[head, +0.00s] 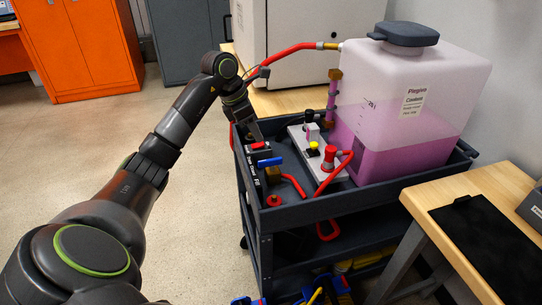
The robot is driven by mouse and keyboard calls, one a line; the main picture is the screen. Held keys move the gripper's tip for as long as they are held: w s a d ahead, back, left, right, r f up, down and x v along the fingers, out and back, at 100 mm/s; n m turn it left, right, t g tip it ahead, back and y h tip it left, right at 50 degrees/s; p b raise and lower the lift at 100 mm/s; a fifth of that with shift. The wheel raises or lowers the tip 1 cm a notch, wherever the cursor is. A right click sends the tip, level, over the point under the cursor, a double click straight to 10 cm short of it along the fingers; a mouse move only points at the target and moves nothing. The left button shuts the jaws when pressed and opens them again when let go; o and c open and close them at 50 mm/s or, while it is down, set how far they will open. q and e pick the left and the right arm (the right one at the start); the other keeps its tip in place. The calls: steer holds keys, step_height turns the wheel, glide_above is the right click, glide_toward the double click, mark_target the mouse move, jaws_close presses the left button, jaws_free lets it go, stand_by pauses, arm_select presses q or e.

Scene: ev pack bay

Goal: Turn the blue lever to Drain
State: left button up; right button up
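The blue lever (270,162) sits on a dark valve block (256,183) at the left end of the cart's top tray. It lies roughly sideways in the picture. White lettering runs along the block's face; I can make out what looks like "Fill" near its front end, and the rest is too small to read. My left gripper (256,134) points down just behind the lever, close above a red part (258,146) of the block. Its fingers are small and dark, so their opening and any contact are unclear. My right gripper is not in view.
A tank (415,90) of pink coolant stands on the dark cart (315,208). Red hoses (335,172) and a grey manifold (318,155) with black, yellow and red fittings lie right of the block. A wooden bench (490,187) is at right. Open floor lies left of the cart.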

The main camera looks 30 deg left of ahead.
mark_target(272, 159)
arm_select(q)
steer(key=x, duration=1.1)
steer(key=shift+w+d+f, duration=0.1)
steer(key=shift+d+f, duration=0.05)
steer(key=shift+f, duration=0.15)
steer(key=shift+c, duration=0.3)
jaws_close()
